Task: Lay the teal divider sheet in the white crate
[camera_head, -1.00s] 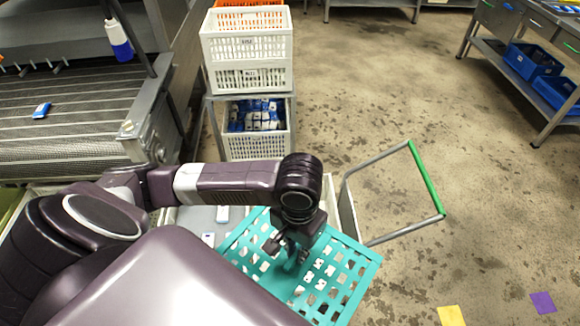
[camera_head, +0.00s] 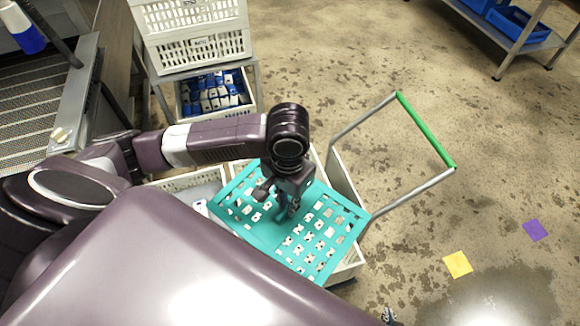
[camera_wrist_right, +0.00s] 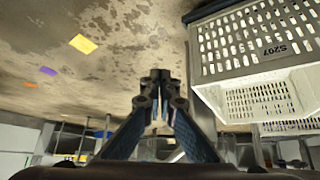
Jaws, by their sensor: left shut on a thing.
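The teal divider sheet (camera_head: 256,235) is a flat perforated panel in the head view. My left gripper (camera_head: 287,210) is shut on it near its middle, from above. The sheet is over a white crate (camera_head: 350,265) on the cart, and white packs show through its holes. It covers most of the crate, and its left corner reaches over the neighbouring container. I cannot tell whether it touches the packs or the rim. My right gripper (camera_head: 388,316) just shows at the bottom edge. In the right wrist view its fingertips (camera_wrist_right: 160,80) come together with nothing between them.
The cart's green handle (camera_head: 426,130) rises on the right. White crates (camera_head: 195,35) stand on a rack at the back, above a crate of blue and white packs (camera_head: 215,92). A crate (camera_wrist_right: 260,50) fills the wrist view's upper right.

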